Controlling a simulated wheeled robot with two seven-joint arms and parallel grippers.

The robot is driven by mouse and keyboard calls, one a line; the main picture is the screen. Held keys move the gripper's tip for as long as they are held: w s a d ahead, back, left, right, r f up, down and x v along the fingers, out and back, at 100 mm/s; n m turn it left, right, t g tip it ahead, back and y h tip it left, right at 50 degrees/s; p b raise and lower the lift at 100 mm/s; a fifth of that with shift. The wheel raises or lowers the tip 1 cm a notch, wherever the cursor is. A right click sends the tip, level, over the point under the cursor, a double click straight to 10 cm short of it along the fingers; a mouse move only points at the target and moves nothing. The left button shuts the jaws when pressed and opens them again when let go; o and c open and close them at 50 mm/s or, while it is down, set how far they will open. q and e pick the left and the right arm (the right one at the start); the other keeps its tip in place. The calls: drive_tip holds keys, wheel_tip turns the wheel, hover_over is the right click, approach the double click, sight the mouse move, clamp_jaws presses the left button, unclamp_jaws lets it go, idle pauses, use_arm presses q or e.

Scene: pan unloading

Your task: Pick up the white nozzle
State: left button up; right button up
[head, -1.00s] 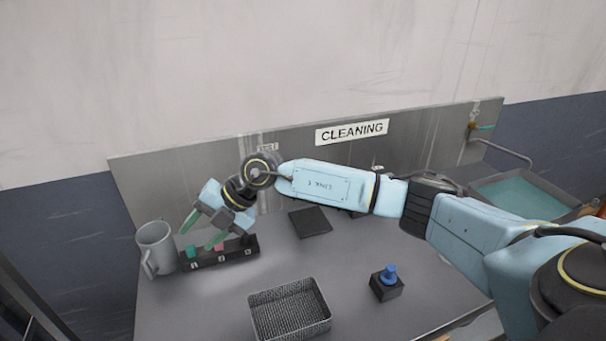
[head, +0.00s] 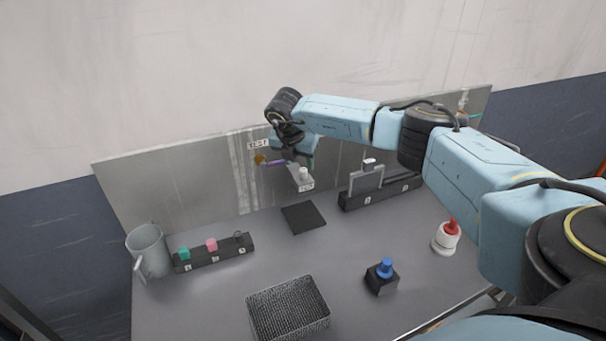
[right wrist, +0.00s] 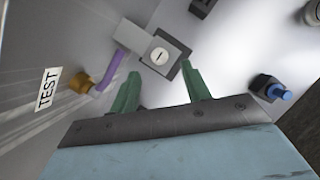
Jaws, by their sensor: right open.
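A small white round piece, which looks like the white nozzle (head: 304,174), sits on a pale block at the wall's TEST station in the head view. In the right wrist view the white nozzle (right wrist: 159,56) shows as a white disc with a dark slot, on a grey block. My right gripper (right wrist: 160,88) is open, its two green fingers apart and empty, with the nozzle beyond the tips, roughly between their lines. In the head view the right gripper (head: 304,157) is mostly hidden by its own wrist. My left gripper is out of view.
A purple tube (right wrist: 112,70) and brass fitting (right wrist: 80,85) are close to the left finger. A dark pad (head: 303,218) lies below the station. Around stand a numbered rack (head: 215,255), grey mug (head: 148,250), mesh basket (head: 289,308), blue-knobbed block (head: 382,277) and red-topped white bottle (head: 446,238).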

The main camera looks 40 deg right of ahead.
sight(302, 170)
drive_tip(key=shift+p+x, duration=0.6)
drive_tip(key=shift+x, duration=2.15)
drive_tip(key=shift+d, duration=0.1)
drive_tip(key=shift+c, duration=0.4)
clamp_jaws()
